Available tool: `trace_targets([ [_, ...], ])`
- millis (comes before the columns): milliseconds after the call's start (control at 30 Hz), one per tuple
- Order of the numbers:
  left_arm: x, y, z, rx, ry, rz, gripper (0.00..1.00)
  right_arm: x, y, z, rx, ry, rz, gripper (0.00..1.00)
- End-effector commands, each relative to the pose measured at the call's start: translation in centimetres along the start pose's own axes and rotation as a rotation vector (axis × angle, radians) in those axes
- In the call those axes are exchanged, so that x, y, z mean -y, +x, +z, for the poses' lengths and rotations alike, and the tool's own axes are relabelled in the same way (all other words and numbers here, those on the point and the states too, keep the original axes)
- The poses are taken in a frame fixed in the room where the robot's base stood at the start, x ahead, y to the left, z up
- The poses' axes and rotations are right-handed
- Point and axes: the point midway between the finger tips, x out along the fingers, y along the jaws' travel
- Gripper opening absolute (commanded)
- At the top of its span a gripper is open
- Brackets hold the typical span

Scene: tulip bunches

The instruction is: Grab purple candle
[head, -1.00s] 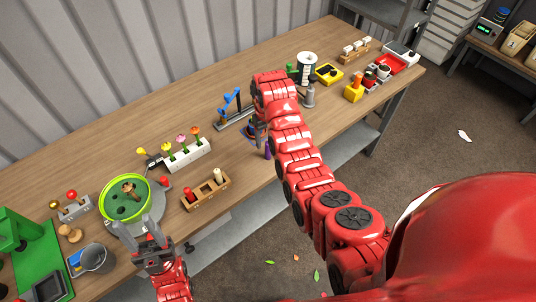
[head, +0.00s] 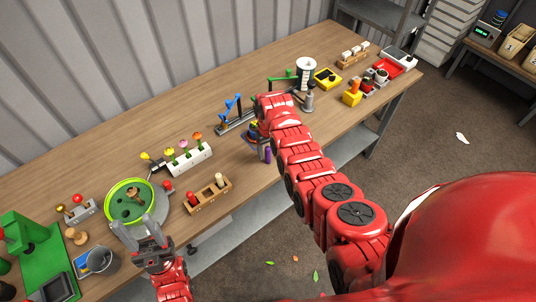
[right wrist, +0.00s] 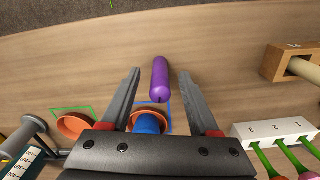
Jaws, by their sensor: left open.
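The purple candle (right wrist: 160,82) lies between the spread fingers of my right gripper (right wrist: 161,73) in the right wrist view. Gaps show on both sides, so the fingers are open and apart from it. The candle also shows in the head view (head: 268,155), beside my right gripper (head: 262,150) near the table's front edge; my right arm partly covers that spot. My left gripper (head: 145,226) is open and empty, in front of the green-rimmed bowl (head: 149,187).
A wooden holder (head: 207,196) with red and cream pegs stands left of my right gripper. A white block (head: 190,161) holds several tulips. Orange pots (right wrist: 73,125), one with a blue thing (right wrist: 147,123) in it, sit close to my right gripper. The back left of the table is clear.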

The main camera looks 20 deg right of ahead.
Motion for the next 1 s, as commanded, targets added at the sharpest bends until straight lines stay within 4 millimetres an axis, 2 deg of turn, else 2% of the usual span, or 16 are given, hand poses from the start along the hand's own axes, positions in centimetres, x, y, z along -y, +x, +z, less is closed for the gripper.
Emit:
trace_targets([
  [33, 0.00, 0.00, 0.00, 0.000, 0.000, 0.000, 0.50, 0.00, 0.00, 0.00, 0.000, 0.000, 0.000, 0.53],
  [333, 0.00, 0.00, -0.01, 0.000, 0.000, 0.000, 0.50, 0.01, -0.02, 0.00, 0.000, 0.000, 0.000, 0.00],
  [767, 0.00, -0.06, 0.01, 0.000, 0.000, 0.000, 0.50, 0.01, -0.06, -0.02, 0.000, 0.000, 0.000, 0.00],
  [1000, -0.03, -0.69, 0.12, 0.000, 0.000, 0.000, 0.50, -0.01, -0.78, -0.18, -0.004, -0.001, 0.001, 0.00],
])
